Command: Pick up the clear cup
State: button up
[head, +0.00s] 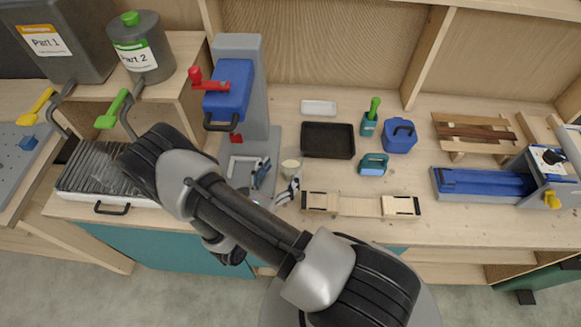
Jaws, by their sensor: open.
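A small pale, see-through-looking cup (291,168) stands on the wooden bench near the middle of the head view, in front of the grey press. My gripper (276,182) is open, with its two fingers reaching up from behind my forearm. The fingertips are close to the cup, at its near left side. Whether they touch it or lie around it cannot be told at this size. My arm hides the gripper's base and part of the bench.
A grey press with a blue head (230,90) stands behind left. A black tray (328,140), a teal block (374,164) and a wooden jig (360,205) lie right of the cup. A ridged tray (90,170) is at left. Bench between jig and blue vise (485,182) is clear.

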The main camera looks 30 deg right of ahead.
jog(key=x, duration=0.4)
jog(key=shift+s, duration=0.15)
jog(key=shift+c, duration=0.4)
jog(key=c, duration=0.8)
jog(key=shift+o, duration=0.2)
